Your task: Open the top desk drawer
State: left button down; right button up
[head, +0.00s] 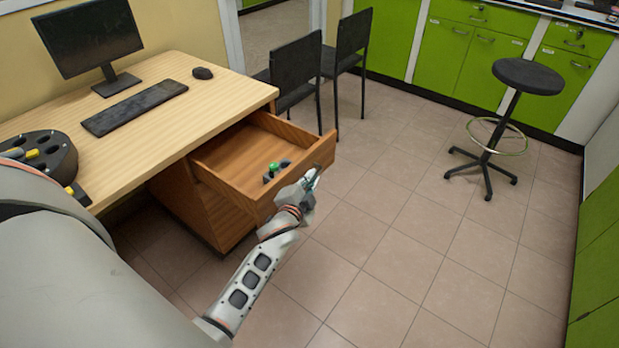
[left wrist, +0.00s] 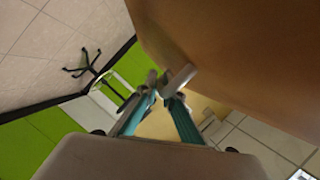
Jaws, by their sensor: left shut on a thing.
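The top desk drawer (head: 238,158) is pulled well out from the wooden desk (head: 178,97), and its inside shows. A small green-topped item and a dark item lie in it near the front. My left gripper (head: 311,180) is at the outer face of the drawer front, shut on the drawer handle. In the left wrist view my left gripper's fingers (left wrist: 165,98) close around the light handle (left wrist: 180,78) beside the brown drawer front (left wrist: 235,60). The gripper hides most of the handle in the head view. My right gripper is not in view.
A monitor (head: 88,36), keyboard (head: 134,106), mouse (head: 203,73) and round dark holder (head: 40,153) are on the desk. Two black chairs (head: 296,72) stand behind it. A black stool (head: 528,76) stands by green cabinets (head: 441,50). The tiled floor in front of the drawer is clear.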

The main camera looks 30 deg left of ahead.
pick_arm(q)
jog(key=shift+f, duration=0.1)
jog(key=c, duration=2.5)
grip_release()
jog(key=shift+s, duration=0.1)
jog(key=v, duration=1.2)
